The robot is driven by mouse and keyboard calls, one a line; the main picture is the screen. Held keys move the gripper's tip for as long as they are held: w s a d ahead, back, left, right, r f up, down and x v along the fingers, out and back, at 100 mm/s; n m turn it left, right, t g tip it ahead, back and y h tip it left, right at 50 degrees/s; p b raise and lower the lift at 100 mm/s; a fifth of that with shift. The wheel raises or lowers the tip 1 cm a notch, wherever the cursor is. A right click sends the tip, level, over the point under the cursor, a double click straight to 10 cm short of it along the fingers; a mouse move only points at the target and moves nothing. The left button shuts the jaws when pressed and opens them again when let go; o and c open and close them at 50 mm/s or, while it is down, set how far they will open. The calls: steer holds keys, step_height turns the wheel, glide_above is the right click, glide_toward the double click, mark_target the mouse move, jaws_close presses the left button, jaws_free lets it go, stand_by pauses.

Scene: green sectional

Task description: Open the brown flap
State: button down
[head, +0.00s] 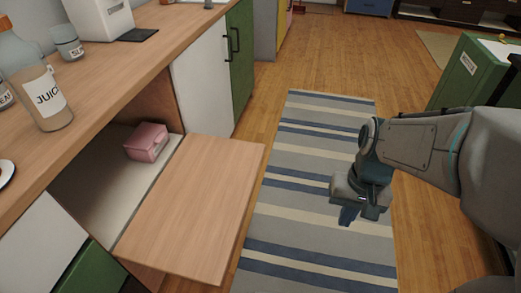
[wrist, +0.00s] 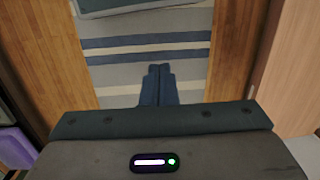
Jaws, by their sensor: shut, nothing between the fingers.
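The brown flap (head: 195,207) is a wooden panel on the counter front at the left in the head view. It is hinged along the lower edge of a compartment and lies folded down, about level, sticking out over the floor. A brown panel at the right edge of the wrist view (wrist: 289,65) looks like part of it. My gripper (head: 347,218) is over the striped rug, to the right of the flap and apart from it. Its fingers point down and are shut on nothing; the closed fingertips also show in the wrist view (wrist: 159,70).
A pink box (head: 146,142) sits inside the open compartment (head: 103,183). A juice bottle (head: 35,85) and a jar (head: 67,42) stand on the wooden counter. A striped rug (head: 315,245) covers the floor. A green cabinet (head: 463,72) stands at the right. The floor between is clear.

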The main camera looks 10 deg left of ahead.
steer(key=w+a+f+m+t+y+b, duration=0.1)
steer(key=w+a+f+m+y+b, duration=0.1)
steer(key=w+a+f+m+y, duration=0.55)
steer(key=w+a+f+m+t+y+b, duration=0.1)
steer(key=a+f+m+y+b, duration=0.3)
steer(key=f+y, duration=0.75)
steer(key=w+a+f+m+t+y, duration=0.1)
steer(key=w+a+f+m+y, duration=0.3)
steer(key=f+m+y, duration=0.55)
steer(key=a+r+n+h+b, duration=0.2)
steer(key=a+r+b, duration=0.1)
steer(key=a+r, duration=0.4)
steer(key=shift+r+b, duration=0.3)
steer(key=shift+r, duration=0.35)
steer(key=shift+w+h, duration=0.1)
steer(key=shift+h, duration=0.15)
